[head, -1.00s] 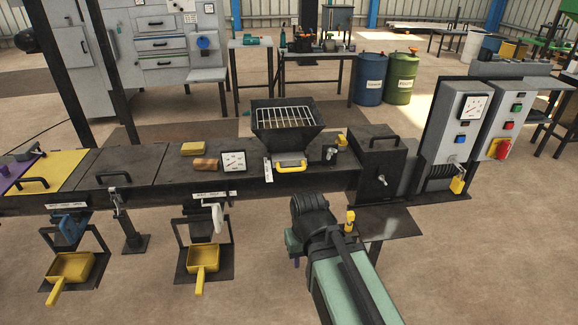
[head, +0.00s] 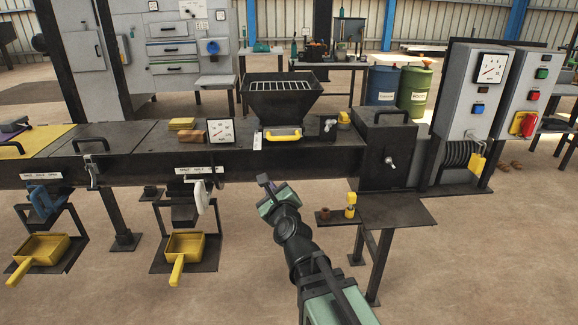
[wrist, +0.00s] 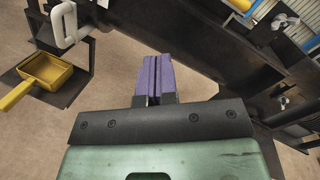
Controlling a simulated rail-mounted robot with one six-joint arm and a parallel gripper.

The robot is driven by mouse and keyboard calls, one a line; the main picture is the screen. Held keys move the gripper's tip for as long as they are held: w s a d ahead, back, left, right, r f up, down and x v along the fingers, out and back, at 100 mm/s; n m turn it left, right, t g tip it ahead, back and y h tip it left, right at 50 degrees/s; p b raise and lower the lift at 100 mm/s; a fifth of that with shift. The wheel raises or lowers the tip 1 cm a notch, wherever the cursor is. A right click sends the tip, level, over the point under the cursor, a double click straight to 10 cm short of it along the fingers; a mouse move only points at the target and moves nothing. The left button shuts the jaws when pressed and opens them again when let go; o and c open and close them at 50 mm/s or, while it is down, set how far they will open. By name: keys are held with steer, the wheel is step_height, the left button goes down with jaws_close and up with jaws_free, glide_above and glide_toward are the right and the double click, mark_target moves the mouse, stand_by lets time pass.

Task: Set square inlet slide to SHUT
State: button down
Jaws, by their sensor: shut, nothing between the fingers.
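The square black hopper (head: 282,99) with a wire grid stands on the dark machine body. At its base is a slide plate with a yellow handle (head: 283,134), which I take for the inlet slide. A bit of yellow handle shows at the top edge of the wrist view (wrist: 241,5). My gripper (head: 264,180) is in front of and below the slide, apart from it. Its purple fingers (wrist: 152,80) are shut and empty.
Right of the hopper are a small metal clamp (head: 328,126) and a black box with a lever (head: 388,140). A side shelf (head: 398,210) juts out below. Left are a dial gauge (head: 220,131), a white handle (head: 199,197) and a yellow pan (head: 186,246). Open floor lies in front.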

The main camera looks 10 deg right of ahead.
steer(key=d+r+m+t+h, duration=0.2)
steer(key=d+r+m+h, duration=0.15)
steer(key=m, duration=0.55)
steer(key=d+p+x, duration=0.1)
steer(key=p+x, duration=0.1)
steer(key=x, duration=1.1)
steer(key=shift+w+p, duration=0.3)
steer(key=shift+h, duration=0.25)
